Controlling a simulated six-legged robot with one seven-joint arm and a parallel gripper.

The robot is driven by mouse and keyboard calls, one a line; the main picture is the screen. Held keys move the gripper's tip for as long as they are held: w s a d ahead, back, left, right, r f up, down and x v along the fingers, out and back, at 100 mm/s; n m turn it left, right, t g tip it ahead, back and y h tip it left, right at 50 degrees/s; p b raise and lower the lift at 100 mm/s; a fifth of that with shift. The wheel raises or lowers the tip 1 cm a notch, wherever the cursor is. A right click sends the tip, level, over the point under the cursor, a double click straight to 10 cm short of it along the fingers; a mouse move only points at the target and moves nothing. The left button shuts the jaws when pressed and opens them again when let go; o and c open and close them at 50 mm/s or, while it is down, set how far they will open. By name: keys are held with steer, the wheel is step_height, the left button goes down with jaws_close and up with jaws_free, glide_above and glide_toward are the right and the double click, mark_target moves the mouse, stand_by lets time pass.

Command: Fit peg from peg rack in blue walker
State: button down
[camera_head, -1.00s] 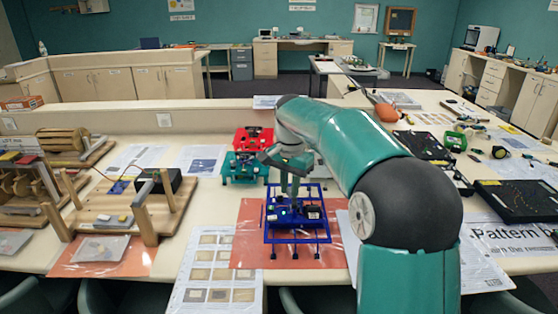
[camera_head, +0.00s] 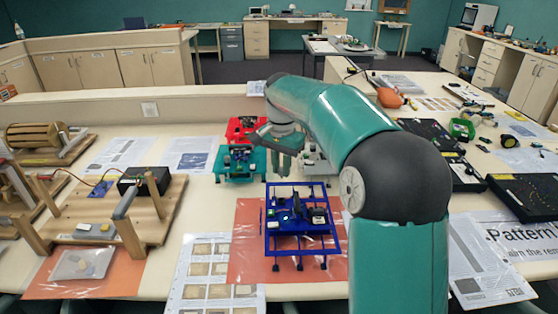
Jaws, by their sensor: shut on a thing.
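The blue walker (camera_head: 300,240), an open blue frame on thin legs, stands on an orange mat near the front middle of the table. Dark parts sit inside its frame. I cannot pick out a peg rack with certainty.
A teal walker (camera_head: 240,164) and a red walker (camera_head: 241,126) stand behind at the left. A grey walker (camera_head: 318,160) is partly hidden by my arm. A wooden stand (camera_head: 110,215) is at the left, black trays (camera_head: 525,194) at the right. Sheets lie flat between.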

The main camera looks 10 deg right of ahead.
mark_target(281, 203)
steer(key=shift+w+f, duration=0.15)
steer(key=shift+w, duration=0.15)
steer(key=shift+s+f, duration=0.1)
steer(key=shift+f, duration=0.05)
steer(key=shift+s+f, duration=0.1)
steer(key=shift+f, duration=3.2)
steer(key=shift+f, duration=1.05)
steer(key=c, duration=1.2)
jaws_free()
steer(key=shift+r, duration=0.15)
